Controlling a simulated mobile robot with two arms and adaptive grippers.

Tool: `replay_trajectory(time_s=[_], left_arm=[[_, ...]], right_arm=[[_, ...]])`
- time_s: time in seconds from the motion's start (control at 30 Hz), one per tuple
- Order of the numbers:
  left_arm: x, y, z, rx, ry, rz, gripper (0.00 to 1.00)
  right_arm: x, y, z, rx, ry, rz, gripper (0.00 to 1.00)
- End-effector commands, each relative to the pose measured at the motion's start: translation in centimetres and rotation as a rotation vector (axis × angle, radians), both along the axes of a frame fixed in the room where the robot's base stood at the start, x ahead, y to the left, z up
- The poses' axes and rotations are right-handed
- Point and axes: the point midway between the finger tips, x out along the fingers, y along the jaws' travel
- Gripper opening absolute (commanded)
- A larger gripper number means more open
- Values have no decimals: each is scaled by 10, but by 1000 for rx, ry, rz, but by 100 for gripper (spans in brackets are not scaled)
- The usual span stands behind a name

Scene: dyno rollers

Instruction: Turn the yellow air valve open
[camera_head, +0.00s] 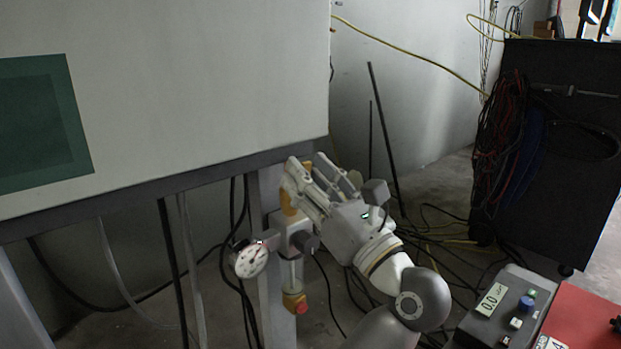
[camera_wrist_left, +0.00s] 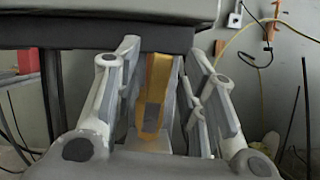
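The yellow air valve handle (camera_head: 288,203) sits on a grey post below the edge of the white panel, above a regulator with a round gauge (camera_head: 251,261). My left gripper (camera_head: 308,168) is at the valve, with its fingers pointing up and to the left. In the left wrist view, the yellow handle (camera_wrist_left: 157,90) stands upright between the two spread fingers (camera_wrist_left: 163,70). The fingers look open around it; I cannot tell whether either one touches it. In the head view the fingers hide part of the handle. My right gripper is not in view.
The white panel's grey lower edge (camera_head: 165,188) runs just above the valve. Black hoses hang behind the post. A dark cabinet (camera_head: 560,140) with cables stands at right, and a control box (camera_head: 505,306) lies at lower right. A red-orange knob (camera_head: 296,304) is below the regulator.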

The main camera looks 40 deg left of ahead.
Motion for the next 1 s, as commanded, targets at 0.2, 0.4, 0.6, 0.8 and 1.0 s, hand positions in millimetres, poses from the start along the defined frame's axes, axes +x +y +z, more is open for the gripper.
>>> replay_trajectory(time_s=[0.2, 0.4, 0.6, 0.8, 1.0], left_arm=[[0, 0, 0, 0, 0, 0, 20], [0, 0, 0, 0, 0, 0, 0], [0, 0, -1, 0, 0, 0, 0], [-2, 0, -4, -7, -58, -1, 0], [-6, 0, -1, -13, -134, -1, 0]], right_arm=[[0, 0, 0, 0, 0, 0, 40], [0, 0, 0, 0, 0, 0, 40], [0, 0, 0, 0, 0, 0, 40], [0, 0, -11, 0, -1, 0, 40], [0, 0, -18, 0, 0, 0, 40]])
